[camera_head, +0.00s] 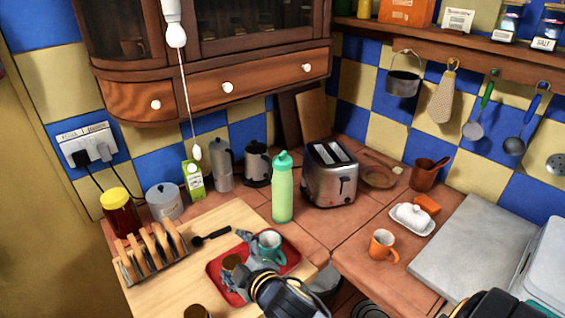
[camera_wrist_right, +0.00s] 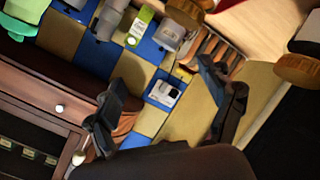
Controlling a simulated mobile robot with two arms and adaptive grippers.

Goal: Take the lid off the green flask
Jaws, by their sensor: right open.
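The green flask (camera_head: 282,195) stands upright on the tiled counter left of the toaster, in the head view. Its darker green lid (camera_head: 283,161) is on top. In the right wrist view, the flask (camera_wrist_right: 62,38) and its lid (camera_wrist_right: 18,27) show at the upper left, partly cut off. My right gripper (camera_head: 240,256) is over the red tray, in front and left of the flask and apart from it. In the wrist view its two fingers (camera_wrist_right: 168,90) are spread, with nothing held between them. My left gripper is not in view.
A teal mug (camera_head: 269,245) stands on the red tray (camera_head: 289,262), close to my right gripper. The toaster (camera_head: 331,175) stands just right of the flask. A toast rack (camera_head: 152,252) is at left. A pull cord (camera_head: 187,100) hangs left of the flask.

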